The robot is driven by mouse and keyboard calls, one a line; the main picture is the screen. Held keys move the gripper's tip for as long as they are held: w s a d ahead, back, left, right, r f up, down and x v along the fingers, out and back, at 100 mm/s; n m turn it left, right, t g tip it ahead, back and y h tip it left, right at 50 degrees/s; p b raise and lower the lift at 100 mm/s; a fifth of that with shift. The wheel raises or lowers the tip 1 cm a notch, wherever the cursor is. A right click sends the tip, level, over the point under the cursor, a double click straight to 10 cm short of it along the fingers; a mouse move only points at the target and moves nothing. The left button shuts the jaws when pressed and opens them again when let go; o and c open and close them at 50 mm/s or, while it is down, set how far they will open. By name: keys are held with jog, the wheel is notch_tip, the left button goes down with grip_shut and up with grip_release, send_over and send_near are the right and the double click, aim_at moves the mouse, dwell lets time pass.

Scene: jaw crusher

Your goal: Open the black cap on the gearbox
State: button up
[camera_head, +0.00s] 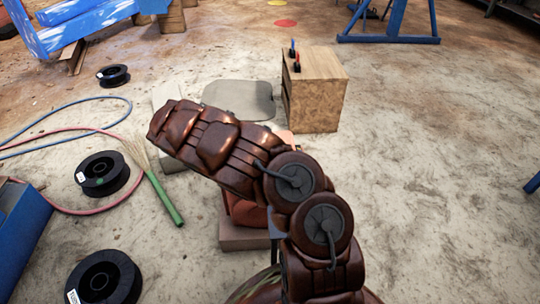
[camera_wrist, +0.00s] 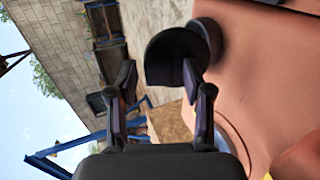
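The black cap (camera_wrist: 170,52) shows in the wrist view as a dark rounded disc beside the orange gearbox (camera_wrist: 262,75). A dark round part (camera_wrist: 207,36) sits right behind it against the gearbox. My gripper (camera_wrist: 158,75) is open, its two fingers apart and pointing toward the cap. The right fingertip overlaps the cap's lower edge in the picture; I cannot tell whether they touch. The left finger is clear of the cap. In the head view my arm hides the gripper, the cap and most of the orange machine (camera_head: 248,213).
Black spools (camera_head: 103,174), a green-handled broom (camera_head: 163,195) and hoses lie on the left floor. Blue frames (camera_head: 390,38) stand at the back. The right floor is mostly clear.

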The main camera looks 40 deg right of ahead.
dwell(0.3)
jog(key=shift+v, duration=5.95)
jog(key=shift+c, duration=0.2)
